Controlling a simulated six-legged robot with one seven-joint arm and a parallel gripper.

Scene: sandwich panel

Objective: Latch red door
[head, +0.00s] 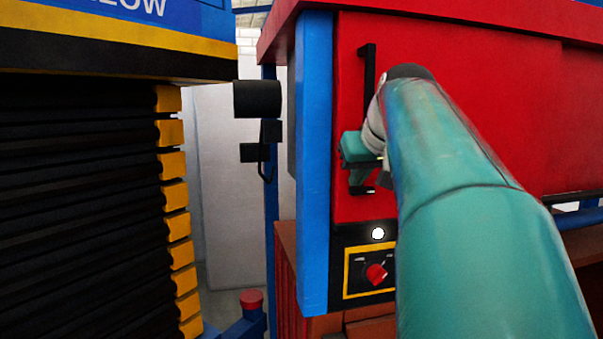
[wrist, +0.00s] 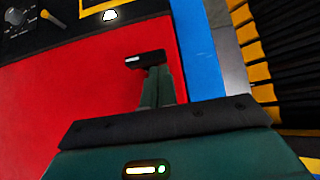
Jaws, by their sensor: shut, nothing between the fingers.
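The red door (head: 480,85) fills the right of the head view and appears next to the blue post (head: 315,160). The door also fills the left of the wrist view (wrist: 60,105). A black vertical handle (head: 367,75) stands on the door near the post. My gripper (head: 357,176) is at the lower part of the handle, its teal fingers shut. In the wrist view my gripper (wrist: 153,75) points at a black piece (wrist: 145,58), likely the handle's lower end. I cannot tell whether they touch. My arm hides part of the door, and the latch state cannot be told.
Below the door is a black panel with a red knob (head: 376,274) and a lit white button (head: 377,233). A dark slatted stack with yellow edge blocks (head: 172,190) stands at left. A gap with a pale wall (head: 225,190) lies between it and the post.

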